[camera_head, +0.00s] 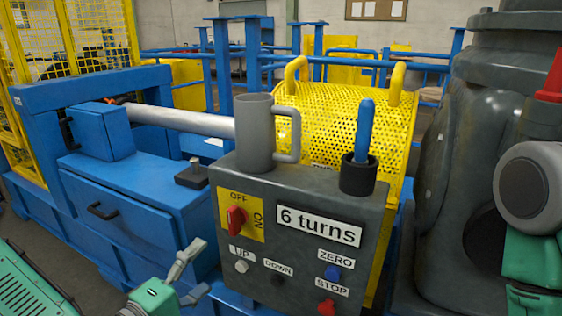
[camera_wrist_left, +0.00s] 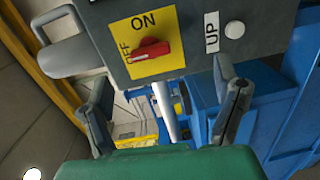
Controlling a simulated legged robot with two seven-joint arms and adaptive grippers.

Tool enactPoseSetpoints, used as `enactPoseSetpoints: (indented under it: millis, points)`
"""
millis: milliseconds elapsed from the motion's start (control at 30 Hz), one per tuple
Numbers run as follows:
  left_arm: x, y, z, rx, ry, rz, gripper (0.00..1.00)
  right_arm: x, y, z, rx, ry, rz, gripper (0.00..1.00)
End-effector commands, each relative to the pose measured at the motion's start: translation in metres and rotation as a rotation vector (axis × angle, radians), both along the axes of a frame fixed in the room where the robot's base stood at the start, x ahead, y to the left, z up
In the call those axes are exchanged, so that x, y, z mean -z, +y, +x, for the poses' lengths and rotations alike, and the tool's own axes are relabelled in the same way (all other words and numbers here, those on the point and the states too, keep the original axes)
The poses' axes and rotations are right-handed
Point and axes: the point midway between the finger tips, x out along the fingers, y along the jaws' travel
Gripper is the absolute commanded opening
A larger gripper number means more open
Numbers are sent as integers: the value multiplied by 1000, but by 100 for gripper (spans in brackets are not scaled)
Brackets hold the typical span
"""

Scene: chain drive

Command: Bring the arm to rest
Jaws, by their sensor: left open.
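My left gripper (camera_head: 197,267) is open and empty, low in front of the grey control box (camera_head: 290,195). In the left wrist view its two fingers (camera_wrist_left: 165,88) stand wide apart, with nothing between them but background. The box carries a red knob (camera_head: 236,218) on a yellow OFF/ON plate; it also shows in the left wrist view (camera_wrist_left: 150,51), its long side lying along the OFF side. The gripper appears apart from the knob and the buttons. My right arm shows in part at the right edge; its gripper is out of view.
A grey mug (camera_head: 255,135) and a dark holder (camera_head: 357,176) with a blue-handled tool stand on the box. The sign reads "6 turns". UP, DOWN, ZERO and STOP buttons sit below. Blue machine frame stands left, a yellow perforated guard (camera_head: 345,120) behind, a dark machine (camera_head: 470,130) right.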

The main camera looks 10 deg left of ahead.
Motion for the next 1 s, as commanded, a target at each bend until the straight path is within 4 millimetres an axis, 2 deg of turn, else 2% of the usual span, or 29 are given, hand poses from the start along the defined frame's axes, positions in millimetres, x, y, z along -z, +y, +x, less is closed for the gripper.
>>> enactPoseSetpoints:
  millis: [67, 133, 233, 333, 400, 500, 600, 700, 1000]
  points:
    - [22, -21, -19, 91, 93, 121, 83, -14, 0, 0, 0, 0, 0, 40]
    - [54, -36, -47, 201, 203, 280, 83, -28, 0, 0, 0, 0, 0, 40]
    - [101, -40, -101, 389, 372, 552, 83, -48, 0, 0, 0, 0, 0, 40]
    - [134, -17, -155, 568, 523, 816, 83, -66, 0, 0, 0, 0, 0, 40]
    - [146, 7, -186, 677, 612, 977, 83, -76, 0, 0, 0, 0, 0, 40]
    - [152, 43, -217, 795, 713, 1160, 83, -88, 0, 0, 0, 0, 0, 40]
    - [151, 69, -234, 867, 781, 1279, 83, -94, 0, 0, 0, 0, 0, 40]
    - [149, 84, -241, 902, 819, 1338, 83, -97, 0, 0, 0, 0, 0, 40]
    - [149, 86, -243, 908, 826, 1348, 83, -97, 0, 0, 0, 0, 0, 40]
